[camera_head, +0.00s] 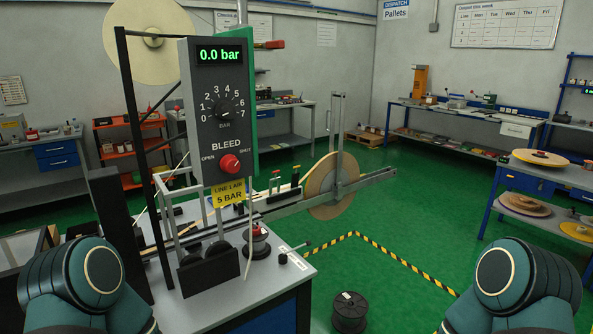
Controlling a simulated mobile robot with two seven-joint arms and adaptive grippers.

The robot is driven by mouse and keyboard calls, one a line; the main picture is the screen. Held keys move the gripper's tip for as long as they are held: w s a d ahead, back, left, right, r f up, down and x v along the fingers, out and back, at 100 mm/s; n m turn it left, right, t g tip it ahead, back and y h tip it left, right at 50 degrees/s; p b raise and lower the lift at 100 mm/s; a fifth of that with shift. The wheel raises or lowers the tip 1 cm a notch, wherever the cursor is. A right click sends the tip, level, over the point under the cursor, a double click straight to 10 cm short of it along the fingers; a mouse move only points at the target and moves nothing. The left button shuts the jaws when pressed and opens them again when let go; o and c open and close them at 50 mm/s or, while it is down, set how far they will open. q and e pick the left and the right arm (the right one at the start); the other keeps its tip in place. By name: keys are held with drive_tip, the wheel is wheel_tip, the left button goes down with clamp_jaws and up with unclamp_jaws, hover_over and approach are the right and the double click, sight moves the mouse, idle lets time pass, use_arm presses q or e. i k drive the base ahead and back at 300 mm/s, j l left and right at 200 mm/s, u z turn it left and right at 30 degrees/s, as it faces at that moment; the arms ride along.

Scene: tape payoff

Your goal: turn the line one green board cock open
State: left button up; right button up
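A green board (252,120) shows as a narrow upright strip behind the right edge of a grey control panel. Its face is mostly hidden and no cock can be made out on it. A yellow sign (229,192) below reads 5 BAR. Only rounded teal parts of my two arms show at the lower left and lower right. Neither gripper is in view.
The panel stands at a bench (275,282) with a metal rail, a tan tape roll (331,186) and black uprights. A black spool (349,312) stands on the green floor. Yellow-black floor tape (400,258) runs right of the bench. Side tables line the walls.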

sight(278, 43)
drive_tip(key=l+u, duration=0.1)
drive_tip(key=u, duration=0.6)
drive_tip(key=i+l+u, duration=0.1)
drive_tip(key=l+u, duration=0.75)
drive_tip(key=l, duration=0.55)
drive_tip(key=k+l, duration=0.1)
drive_tip(key=l, duration=0.55)
drive_tip(key=l+u, duration=0.15)
drive_tip(key=l, duration=0.5)
drive_tip(key=i+l+u, duration=0.1)
drive_tip(key=i, duration=0.15)
